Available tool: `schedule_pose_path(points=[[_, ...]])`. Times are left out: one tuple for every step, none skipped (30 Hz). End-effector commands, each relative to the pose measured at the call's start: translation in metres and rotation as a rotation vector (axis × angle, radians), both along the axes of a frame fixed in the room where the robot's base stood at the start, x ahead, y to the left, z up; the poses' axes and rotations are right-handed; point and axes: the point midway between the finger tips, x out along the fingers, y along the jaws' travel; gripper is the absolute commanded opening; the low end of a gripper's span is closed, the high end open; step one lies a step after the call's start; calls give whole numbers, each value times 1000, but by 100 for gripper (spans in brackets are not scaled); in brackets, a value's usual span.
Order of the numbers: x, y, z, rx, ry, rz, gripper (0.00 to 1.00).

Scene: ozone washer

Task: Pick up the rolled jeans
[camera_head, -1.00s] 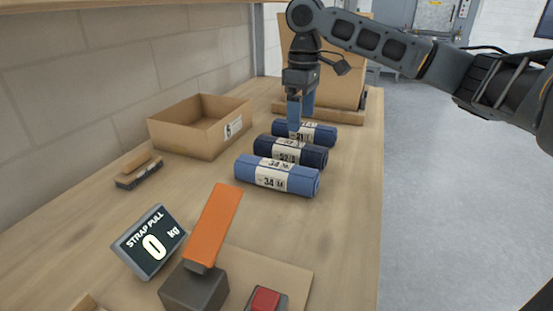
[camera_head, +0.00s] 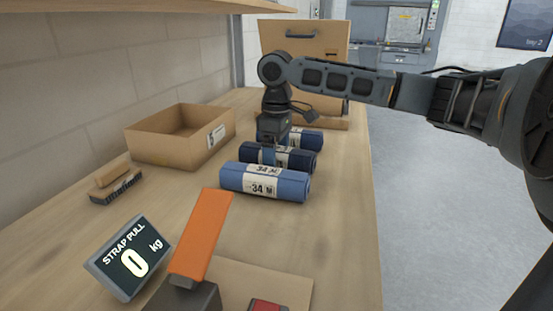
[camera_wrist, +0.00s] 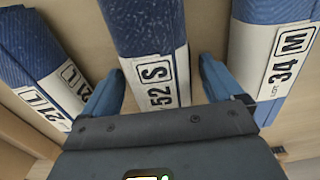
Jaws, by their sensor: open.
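Three rolled jeans lie in a row on the wooden bench. The nearest is the light blue roll labelled 34 M (camera_head: 290,186). Behind it are the dark navy roll labelled 52 S (camera_head: 304,161) and the blue roll labelled 21 L (camera_head: 308,139). My gripper (camera_head: 269,158) is low at the navy roll, pointing down, and partly hides it. In the wrist view my open fingers (camera_wrist: 162,68) stand on either side of the 52 S roll (camera_wrist: 150,28), in the gaps beside the 21 L roll (camera_wrist: 32,60) and the 34 M roll (camera_wrist: 268,50). Contact cannot be told.
An open cardboard box (camera_head: 165,151) stands left of the rolls. A brush (camera_head: 116,191) lies by the wall. In front are a strap-pull display (camera_head: 130,258) reading 0 kg and an orange lever (camera_head: 202,235). A large wooden case (camera_head: 305,65) stands behind. The bench's right edge borders open floor.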

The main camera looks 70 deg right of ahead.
Motion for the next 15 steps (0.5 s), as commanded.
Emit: schedule_pose_path(points=[[0, 0, -4, 0, 0, 0, 94], [0, 0, -6, 0, 0, 0, 94], [0, 0, -7, 0, 1, 0, 94], [0, 0, -8, 0, 1, 0, 94], [0, 0, -8, 0, 0, 0, 94], [0, 0, -8, 0, 0, 0, 94], [0, 0, -8, 0, 0, 0, 94], [0, 0, -8, 0, 0, 0, 94], [0, 0, -8, 0, 0, 0, 94], [0, 0, -8, 0, 0, 0, 93], [0, 0, -8, 0, 0, 0, 90], [0, 0, -8, 0, 0, 0, 86], [0, 0, -8, 0, 0, 0, 83], [0, 0, -8, 0, 0, 0, 80], [0, 0, -8, 0, 0, 0, 76]])
